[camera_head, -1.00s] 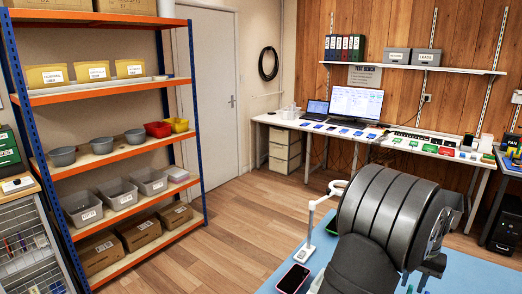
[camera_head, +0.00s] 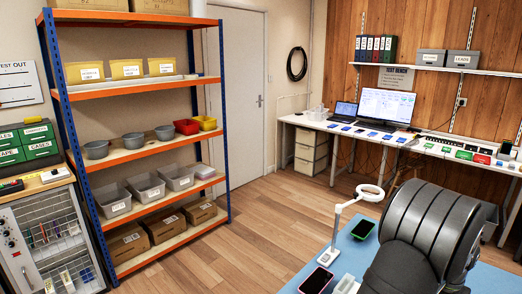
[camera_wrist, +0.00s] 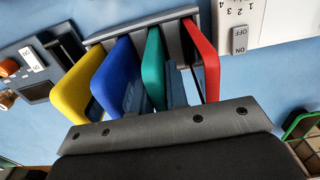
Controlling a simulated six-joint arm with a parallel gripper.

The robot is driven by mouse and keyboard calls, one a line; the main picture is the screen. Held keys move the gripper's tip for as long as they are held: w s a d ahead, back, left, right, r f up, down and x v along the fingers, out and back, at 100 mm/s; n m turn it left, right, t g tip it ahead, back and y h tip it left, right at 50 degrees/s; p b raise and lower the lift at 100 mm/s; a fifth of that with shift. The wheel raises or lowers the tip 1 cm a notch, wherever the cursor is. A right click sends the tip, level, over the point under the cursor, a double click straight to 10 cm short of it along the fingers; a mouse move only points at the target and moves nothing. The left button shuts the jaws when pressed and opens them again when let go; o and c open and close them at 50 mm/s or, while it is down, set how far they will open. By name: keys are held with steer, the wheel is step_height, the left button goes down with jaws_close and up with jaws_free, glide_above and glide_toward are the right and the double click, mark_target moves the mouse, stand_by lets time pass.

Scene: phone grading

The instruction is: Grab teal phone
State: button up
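The teal phone (camera_wrist: 153,70) stands on edge in a grey rack (camera_wrist: 105,38) in the wrist view, between a blue phone (camera_wrist: 115,70) and a red phone (camera_wrist: 203,60). A yellow phone (camera_wrist: 82,88) stands at the rack's left end. My gripper (camera_wrist: 152,98) has one finger on each side of the teal phone, in the gaps toward the blue and red phones. The fingers look spread around it; whether either touches it is hard to tell. In the head view my arm hides the rack and my gripper.
A white box with a grey ON switch (camera_wrist: 239,40) lies right of the rack; a dark device (camera_wrist: 40,75) lies left.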

jaws_close()
steer(key=shift+r, duration=2.3)
